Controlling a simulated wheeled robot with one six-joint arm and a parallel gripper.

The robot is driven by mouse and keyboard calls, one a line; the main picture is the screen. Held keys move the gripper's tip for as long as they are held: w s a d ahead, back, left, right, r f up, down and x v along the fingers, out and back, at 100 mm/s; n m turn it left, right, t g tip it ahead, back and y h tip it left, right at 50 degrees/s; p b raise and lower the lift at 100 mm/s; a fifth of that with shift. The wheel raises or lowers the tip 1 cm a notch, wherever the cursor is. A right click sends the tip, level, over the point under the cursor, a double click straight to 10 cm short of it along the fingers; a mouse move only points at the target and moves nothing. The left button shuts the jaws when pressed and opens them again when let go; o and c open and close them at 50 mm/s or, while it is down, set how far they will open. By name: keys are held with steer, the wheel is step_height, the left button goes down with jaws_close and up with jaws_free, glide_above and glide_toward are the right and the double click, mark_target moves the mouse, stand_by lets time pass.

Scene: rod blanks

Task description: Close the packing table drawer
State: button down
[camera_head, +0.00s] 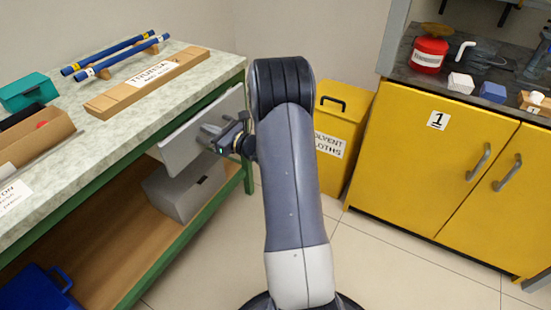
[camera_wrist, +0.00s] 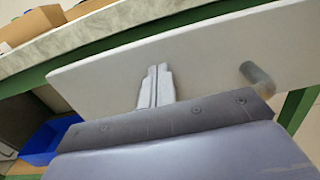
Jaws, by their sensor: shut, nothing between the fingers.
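The packing table's drawer has a plain pale front panel (camera_head: 178,148), standing out a little from the green rail under the tabletop. In the wrist view the same panel (camera_wrist: 215,62) fills the middle, with a short grey handle (camera_wrist: 257,76) toward its right. My gripper (camera_head: 212,132) is in front of the panel. In the wrist view its fingers (camera_wrist: 157,84) are together, with nothing between them, pointing at the panel left of the handle. I cannot tell whether the fingertips touch it. The drawer's inside is hidden.
A grey box (camera_head: 185,190) and blue bin (camera_head: 35,288) are below. A yellow bin (camera_head: 338,130) and yellow cabinet (camera_head: 440,165) stand right. Floor between is clear.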

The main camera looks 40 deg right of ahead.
mark_target(199, 124)
steer(key=x, duration=0.4)
steer(key=shift+b, duration=0.3)
steer(key=shift+w+r, duration=0.1)
steer(key=shift+r, duration=0.15)
